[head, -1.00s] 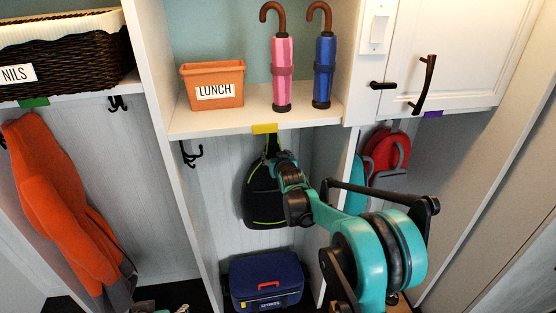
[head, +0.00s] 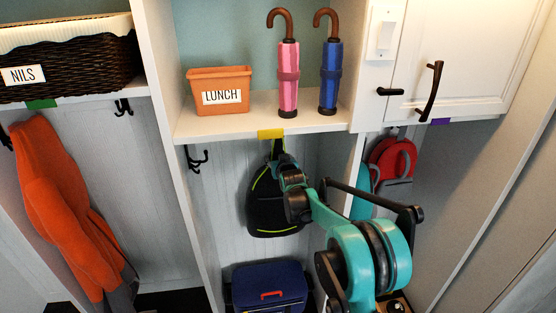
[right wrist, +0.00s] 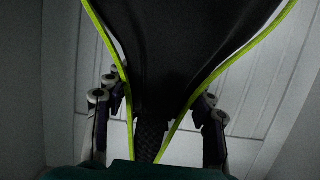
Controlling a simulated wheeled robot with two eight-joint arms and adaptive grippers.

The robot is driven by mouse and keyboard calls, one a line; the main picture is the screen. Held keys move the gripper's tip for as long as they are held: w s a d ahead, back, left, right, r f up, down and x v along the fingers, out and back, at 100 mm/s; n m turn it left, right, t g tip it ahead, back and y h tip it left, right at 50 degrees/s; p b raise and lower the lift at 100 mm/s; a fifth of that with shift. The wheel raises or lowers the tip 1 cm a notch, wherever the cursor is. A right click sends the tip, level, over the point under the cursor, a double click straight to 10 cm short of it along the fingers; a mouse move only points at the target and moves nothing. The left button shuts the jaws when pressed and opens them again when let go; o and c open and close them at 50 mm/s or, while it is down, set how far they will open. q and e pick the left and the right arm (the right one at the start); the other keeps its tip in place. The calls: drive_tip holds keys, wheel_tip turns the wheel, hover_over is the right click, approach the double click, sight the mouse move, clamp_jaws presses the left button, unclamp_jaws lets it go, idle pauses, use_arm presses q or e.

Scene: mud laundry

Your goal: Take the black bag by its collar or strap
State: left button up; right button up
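The black bag (head: 272,205) with lime-green piping hangs in the middle cubby under the yellow tag. Its strap (head: 277,148) runs up to just below the shelf. My right gripper (right wrist: 160,105) is at the upper part of the bag, and my right wrist covers part of it in the head view. In the right wrist view the bag (right wrist: 190,40) narrows toward a dark strap (right wrist: 150,138) between the two fingers. The fingers stand apart, one each side, with gaps to the strap. My left gripper is not clearly in view.
A blue cooler (head: 268,287) stands below the bag. Above are the shelf (head: 220,127), an orange lunch bin (head: 218,92) and two umbrellas, pink (head: 288,78) and blue (head: 329,78). An orange jacket (head: 60,195) hangs left, a red bag (head: 390,160) right. A free hook (head: 196,160) is beside the bag.

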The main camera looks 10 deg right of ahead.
drive_tip(key=shift+r, duration=0.15)
drive_tip(key=shift+r+p, duration=0.8)
drive_tip(key=shift+r, duration=0.55)
drive_tip(key=shift+s, duration=0.1)
